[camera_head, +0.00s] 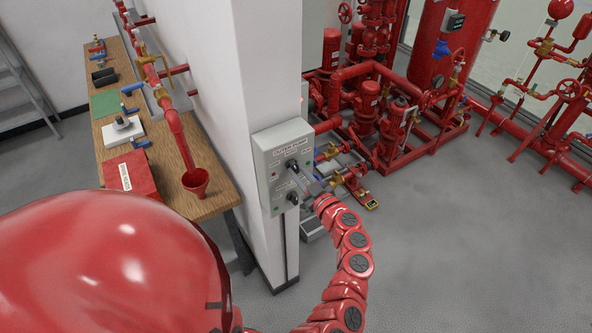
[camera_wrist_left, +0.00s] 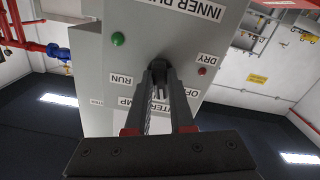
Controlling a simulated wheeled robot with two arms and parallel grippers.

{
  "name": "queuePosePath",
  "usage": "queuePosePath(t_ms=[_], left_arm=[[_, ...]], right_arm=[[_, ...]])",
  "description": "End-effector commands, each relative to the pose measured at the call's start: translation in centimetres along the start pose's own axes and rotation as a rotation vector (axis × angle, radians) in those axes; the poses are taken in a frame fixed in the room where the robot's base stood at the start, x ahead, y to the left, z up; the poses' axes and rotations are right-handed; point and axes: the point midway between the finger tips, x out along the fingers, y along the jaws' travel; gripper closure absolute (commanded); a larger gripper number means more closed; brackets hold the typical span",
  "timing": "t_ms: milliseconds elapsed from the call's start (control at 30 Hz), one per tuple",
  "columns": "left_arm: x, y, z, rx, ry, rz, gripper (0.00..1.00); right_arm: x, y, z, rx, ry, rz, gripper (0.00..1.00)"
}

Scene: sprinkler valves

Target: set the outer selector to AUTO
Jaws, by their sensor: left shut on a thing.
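The grey control box (camera_head: 283,150) is mounted on the white pillar, its top label reading OUTER PUMP. The outer selector (camera_head: 292,164) is a black knob in its upper part; a second black knob (camera_head: 293,198) sits below. My left gripper (camera_head: 302,175) is at the outer selector. In the left wrist view the box face (camera_wrist_left: 112,65) appears upside down, and my left gripper (camera_wrist_left: 159,74) is shut on the outer selector (camera_wrist_left: 160,53). The fingers hide most of the knob, so its pointing direction cannot be told. The AUTO mark is not legible. My right gripper is not in view.
A green lamp (camera_wrist_left: 118,39) beside RUN and a red lamp (camera_wrist_left: 202,71) beside DRY flank the knob. Red pumps and pipes (camera_head: 365,115) stand behind. Floor at right is clear.

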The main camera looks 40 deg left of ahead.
Motion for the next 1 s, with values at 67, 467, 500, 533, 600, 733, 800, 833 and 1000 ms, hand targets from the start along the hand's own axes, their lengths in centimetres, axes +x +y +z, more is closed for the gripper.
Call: queuePosePath(t_ms=[67, 467, 500, 533, 600, 733, 800, 833, 1000], left_arm=[[0.06, -0.21, 0.08, 0.098, -0.002, -0.005, 1.0], [0.1, -0.19, -0.02, 0.25, 0.0, -0.005, 1.0], [0.13, -0.22, -0.02, 0.296, -0.001, -0.006, 1.0], [0.12, -0.21, -0.03, 0.327, 0.0, -0.005, 1.0], [0.08, -0.13, -0.06, 0.369, 0.0, -0.004, 1.0], [0.07, -0.09, -0.09, 0.374, 0.001, -0.003, 1.0], [0.07, -0.09, -0.08, 0.373, 0.001, -0.003, 0.73], [0.06, -0.08, -0.08, 0.373, 0.001, -0.003, 0.68], [0.04, -0.07, -0.05, 0.372, 0.0, -0.002, 0.44]], right_arm=[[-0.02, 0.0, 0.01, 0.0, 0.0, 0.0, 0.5], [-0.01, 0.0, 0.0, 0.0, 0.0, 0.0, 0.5], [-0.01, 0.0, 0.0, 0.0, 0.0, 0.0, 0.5], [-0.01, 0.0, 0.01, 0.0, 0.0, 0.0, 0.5], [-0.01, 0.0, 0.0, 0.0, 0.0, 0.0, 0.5], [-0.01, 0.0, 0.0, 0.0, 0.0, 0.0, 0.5], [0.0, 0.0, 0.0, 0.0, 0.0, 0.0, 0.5], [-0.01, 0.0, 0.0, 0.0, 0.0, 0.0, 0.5], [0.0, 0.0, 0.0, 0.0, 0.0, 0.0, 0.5]])
